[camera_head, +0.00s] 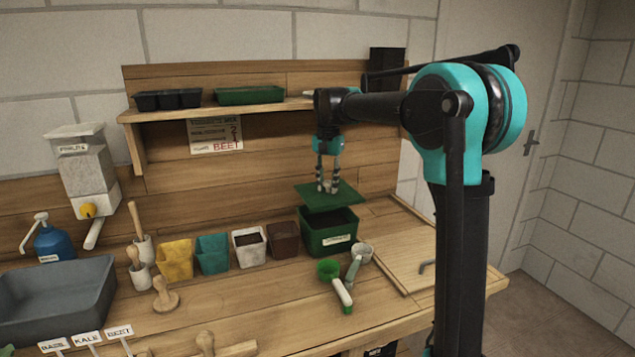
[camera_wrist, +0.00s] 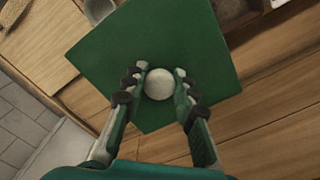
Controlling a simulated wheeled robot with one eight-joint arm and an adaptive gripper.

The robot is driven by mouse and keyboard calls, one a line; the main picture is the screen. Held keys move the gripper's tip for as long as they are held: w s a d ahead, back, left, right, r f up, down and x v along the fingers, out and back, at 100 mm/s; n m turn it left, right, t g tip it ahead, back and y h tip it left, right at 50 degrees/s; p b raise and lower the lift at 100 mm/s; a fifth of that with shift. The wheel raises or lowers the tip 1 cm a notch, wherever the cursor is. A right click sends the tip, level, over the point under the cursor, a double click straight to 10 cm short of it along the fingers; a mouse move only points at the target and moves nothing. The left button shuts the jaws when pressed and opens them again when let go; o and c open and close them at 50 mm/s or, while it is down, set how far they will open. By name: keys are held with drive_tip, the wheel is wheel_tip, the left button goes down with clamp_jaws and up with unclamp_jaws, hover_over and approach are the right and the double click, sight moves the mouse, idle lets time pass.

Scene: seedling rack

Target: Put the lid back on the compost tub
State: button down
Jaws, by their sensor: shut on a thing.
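The compost tub (camera_head: 327,238) is a dark green box with a white label, standing on the bench with dark compost showing inside. The green square lid (camera_head: 332,195) is above it, apart from its rim, and looks roughly level. My gripper (camera_head: 328,188) is above the lid, pointing down. In the wrist view, the lid (camera_wrist: 150,45) fills the middle, and my gripper (camera_wrist: 159,84) is shut on its pale round knob (camera_wrist: 159,84). The tub is hidden under the lid in the wrist view.
A brown pot (camera_head: 284,240) and a white pot (camera_head: 249,247) stand left of the tub. A wooden board (camera_head: 405,255) is at right. A shelf (camera_head: 225,109) with trays is behind.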

drive_tip(key=shift+f, duration=3.15)
drive_tip(key=shift+s, duration=0.15)
drive_tip(key=shift+f, duration=0.15)
drive_tip(key=c, duration=0.6)
unclamp_jaws()
drive_tip(key=shift+c, duration=0.2)
drive_tip(key=shift+r, duration=3.5)
drive_tip(key=shift+c, duration=0.5)
